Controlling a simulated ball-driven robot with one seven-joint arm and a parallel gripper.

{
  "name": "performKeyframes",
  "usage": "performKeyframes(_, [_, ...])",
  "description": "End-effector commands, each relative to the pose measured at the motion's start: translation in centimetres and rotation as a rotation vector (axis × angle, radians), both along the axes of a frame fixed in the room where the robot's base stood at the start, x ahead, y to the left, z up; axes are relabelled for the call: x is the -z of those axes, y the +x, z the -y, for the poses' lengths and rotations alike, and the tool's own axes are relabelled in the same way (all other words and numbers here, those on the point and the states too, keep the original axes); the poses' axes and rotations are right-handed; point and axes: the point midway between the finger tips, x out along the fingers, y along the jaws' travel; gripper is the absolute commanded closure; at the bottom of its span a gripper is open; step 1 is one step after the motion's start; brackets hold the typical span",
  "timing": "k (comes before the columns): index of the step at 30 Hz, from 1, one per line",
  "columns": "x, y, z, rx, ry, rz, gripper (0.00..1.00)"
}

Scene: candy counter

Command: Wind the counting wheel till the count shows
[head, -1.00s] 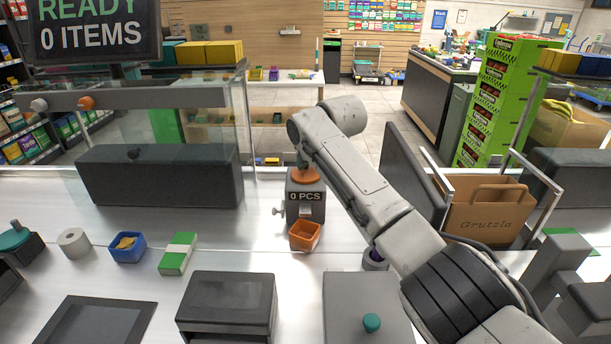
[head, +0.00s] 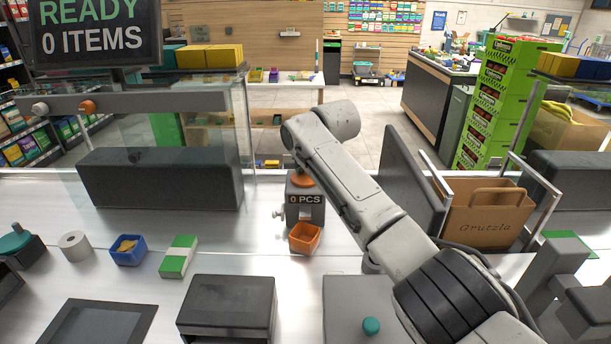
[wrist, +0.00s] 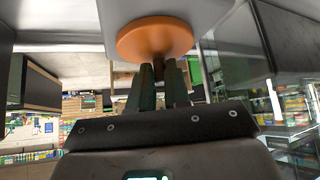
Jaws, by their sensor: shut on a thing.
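The counting wheel (head: 302,181) is an orange disc on top of a small dark grey counter (head: 304,214). The counter's display (head: 305,199) reads "0 PCS". An orange cup (head: 304,238) stands at the counter's front. In the wrist view the wheel (wrist: 155,37) shows as a round orange disc, with my gripper's two dark fingers (wrist: 161,74) reaching to it. The fingers are shut close together on the wheel, on a small part near its middle that they mostly hide. In the head view my arm comes from the lower right, and its forearm end hides most of the gripper.
A green and white box (head: 178,257), a blue bin (head: 128,250) and a white roll (head: 74,245) stand to the left. A dark block (head: 160,178) lies behind them. A paper bag (head: 486,212) stands right of my arm. A sign (head: 94,28) reads "READY 0 ITEMS".

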Motion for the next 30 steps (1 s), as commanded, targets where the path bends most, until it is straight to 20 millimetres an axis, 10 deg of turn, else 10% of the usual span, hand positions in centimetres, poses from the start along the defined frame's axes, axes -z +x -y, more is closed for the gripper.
performKeyframes(30, [-0.4, -2.0, -1.5, -0.003, 0.0, -0.002, 0.93])
